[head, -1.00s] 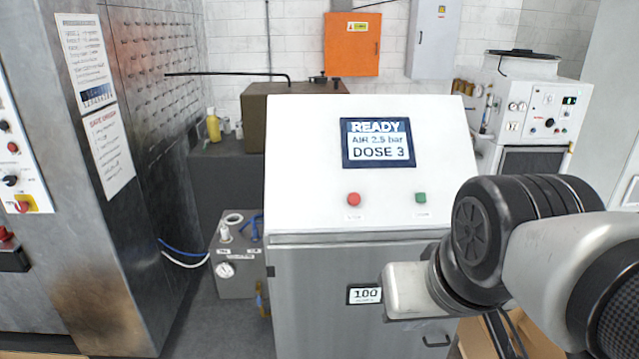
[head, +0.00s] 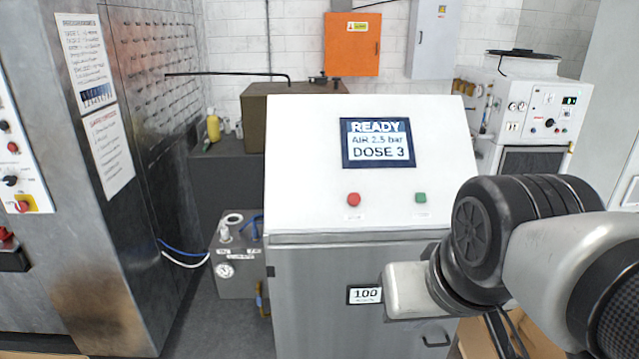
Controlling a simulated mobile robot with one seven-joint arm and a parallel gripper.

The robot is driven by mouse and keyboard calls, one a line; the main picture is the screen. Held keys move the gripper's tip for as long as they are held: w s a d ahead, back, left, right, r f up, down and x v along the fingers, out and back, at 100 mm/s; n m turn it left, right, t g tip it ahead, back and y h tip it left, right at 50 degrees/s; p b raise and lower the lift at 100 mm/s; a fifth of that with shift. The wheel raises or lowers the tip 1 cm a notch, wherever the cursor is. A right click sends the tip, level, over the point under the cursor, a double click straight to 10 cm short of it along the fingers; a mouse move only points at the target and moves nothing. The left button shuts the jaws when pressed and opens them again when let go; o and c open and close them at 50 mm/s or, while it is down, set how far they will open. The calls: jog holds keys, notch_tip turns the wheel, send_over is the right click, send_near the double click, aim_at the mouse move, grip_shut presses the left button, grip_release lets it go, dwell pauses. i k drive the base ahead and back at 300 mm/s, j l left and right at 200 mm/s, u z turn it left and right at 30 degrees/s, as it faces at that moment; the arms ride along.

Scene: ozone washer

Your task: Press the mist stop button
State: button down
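A white sloped console (head: 300,190) stands in the middle of the head view. Its screen (head: 378,143) reads READY, AIR 2.5 bar, DOSE 3. Below the screen sit a red button (head: 353,199) on the left and a green button (head: 421,198) on the right. Small labels under both are too blurred to read. My arm comes in from the lower right, in front of the console's right side and below the buttons. My gripper's fingers do not show, so I cannot see whether they are open or shut. Both buttons are uncovered.
A grey metal cabinet (head: 130,220) with red buttons fills the left side. A small grey unit with a gauge (head: 235,270) stands beside the console. A white machine (head: 535,115) is at the back right. Cardboard (head: 475,338) lies below my arm. The space before the sloped panel is clear.

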aim_at(353, 198)
jog(key=i+j, duration=0.2)
jog(key=j, duration=0.15)
jog(key=i+j, duration=0.2)
jog(key=j, duration=0.15)
jog(key=i+j+z, duration=0.25)
jog(key=k+u, duration=0.2)
jog(key=i, duration=0.1)
